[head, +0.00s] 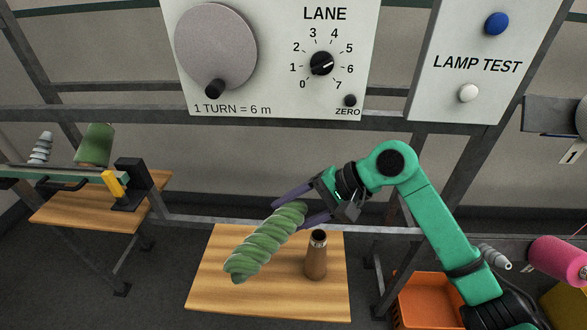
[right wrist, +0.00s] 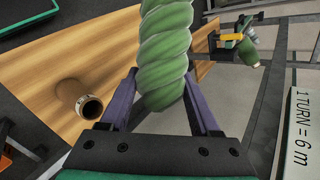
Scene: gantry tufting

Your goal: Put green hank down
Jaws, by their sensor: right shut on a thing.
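The green hank (head: 262,245) is a twisted bundle of yarn, held at its upper right end and slanting down to the left, in front of the wooden table in the head view. My right gripper (head: 302,207) is shut on the hank. In the right wrist view the hank (right wrist: 165,60) runs up and away from between the purple fingers (right wrist: 160,108). The wooden table (head: 215,295) is below; whether the hank's lower end touches it cannot be told. My left gripper is not in view.
A brown bottle-like cylinder (head: 316,258) stands on the table, right of the hank. An orange crate (head: 430,300) is at the lower right. A panel with a crank and dial (head: 270,55) is above. A second wooden table (head: 75,212) is at left.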

